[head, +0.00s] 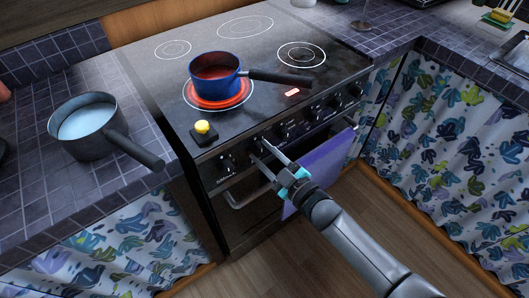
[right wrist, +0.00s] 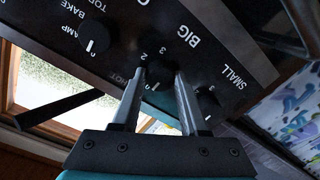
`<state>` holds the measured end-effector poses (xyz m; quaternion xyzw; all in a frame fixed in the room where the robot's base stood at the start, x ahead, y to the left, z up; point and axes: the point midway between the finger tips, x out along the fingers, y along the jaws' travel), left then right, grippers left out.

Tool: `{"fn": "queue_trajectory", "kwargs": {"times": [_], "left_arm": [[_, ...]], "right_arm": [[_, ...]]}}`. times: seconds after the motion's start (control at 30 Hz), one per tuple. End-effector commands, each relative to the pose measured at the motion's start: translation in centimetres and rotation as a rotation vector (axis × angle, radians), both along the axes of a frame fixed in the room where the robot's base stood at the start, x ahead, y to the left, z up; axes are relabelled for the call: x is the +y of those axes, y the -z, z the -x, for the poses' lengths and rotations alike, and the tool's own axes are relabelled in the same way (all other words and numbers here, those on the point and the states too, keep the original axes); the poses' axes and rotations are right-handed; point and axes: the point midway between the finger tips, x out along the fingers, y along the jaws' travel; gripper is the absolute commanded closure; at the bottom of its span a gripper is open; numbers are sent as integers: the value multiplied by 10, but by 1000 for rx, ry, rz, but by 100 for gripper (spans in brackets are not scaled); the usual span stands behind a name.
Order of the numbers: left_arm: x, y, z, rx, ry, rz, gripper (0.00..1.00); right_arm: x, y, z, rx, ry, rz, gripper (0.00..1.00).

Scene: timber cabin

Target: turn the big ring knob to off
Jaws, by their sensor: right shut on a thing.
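The big ring knob (right wrist: 158,74) is a black knob on the stove's front panel, under the word BIG in the right wrist view. Its white pointer mark shows near the digit 2. My right gripper (head: 264,150) is at the panel, its two fingers on either side of this knob; the right wrist view shows the fingers (right wrist: 158,88) shut on it. In the head view the fingers partly hide the knob. The front left ring (head: 217,105) glows red under a blue pot (head: 214,66). My left gripper is not in view.
The SMALL knob (right wrist: 207,101) and the oven knob (right wrist: 95,38) are close on either side. The pot's dark handle (head: 280,78) reaches right over the hob. A yellow-topped timer-like box (head: 202,131) stands on the hob's front edge. A purple towel (head: 325,165) hangs below the panel.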

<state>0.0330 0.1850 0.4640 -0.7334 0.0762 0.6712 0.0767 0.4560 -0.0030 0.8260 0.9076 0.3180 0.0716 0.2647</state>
Motion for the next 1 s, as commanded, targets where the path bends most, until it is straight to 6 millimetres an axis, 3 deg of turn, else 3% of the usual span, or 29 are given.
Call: {"fn": "queue_trajectory", "kwargs": {"times": [0.63, 0.67, 0.9, 1.0], "left_arm": [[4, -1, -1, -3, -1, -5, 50], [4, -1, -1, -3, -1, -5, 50], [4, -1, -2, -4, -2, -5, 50], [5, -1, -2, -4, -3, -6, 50]], "right_arm": [[0, 1, 1, -31, -1, 47, 100], [0, 1, 1, -31, -1, 47, 54], [0, 1, 0, -29, 0, 43, 27], [0, 0, 0, -29, 0, 42, 27]]}}
